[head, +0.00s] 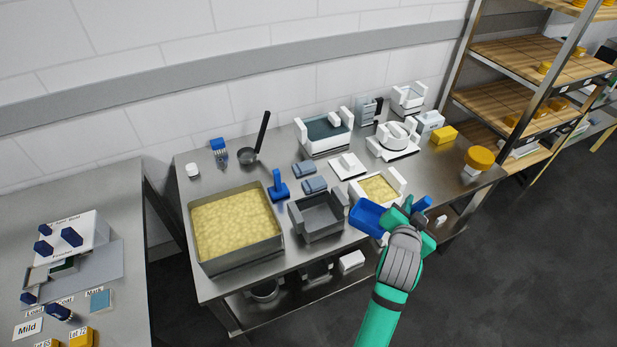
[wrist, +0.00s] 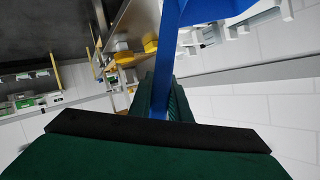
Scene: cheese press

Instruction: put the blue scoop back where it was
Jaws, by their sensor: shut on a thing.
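The blue scoop (head: 368,217) is held by my gripper (head: 408,213) near the front right of the steel table. Its wide bowl points left, close to the white mould with yellow curd (head: 379,188). Its blue handle runs through the green fingers, and a blue end shows to their right. In the wrist view the blue handle (wrist: 173,70) stands between the dark green fingers (wrist: 160,110). I cannot tell whether the scoop touches the mould's edge.
A vat of yellow curd (head: 276,246) stands at the table's left. A grey open mould (head: 299,222), a blue upright tool (head: 278,188) and a dark ladle (head: 247,156) are nearby. White moulds stand at the back. Wooden shelves (head: 515,60) rise at the right.

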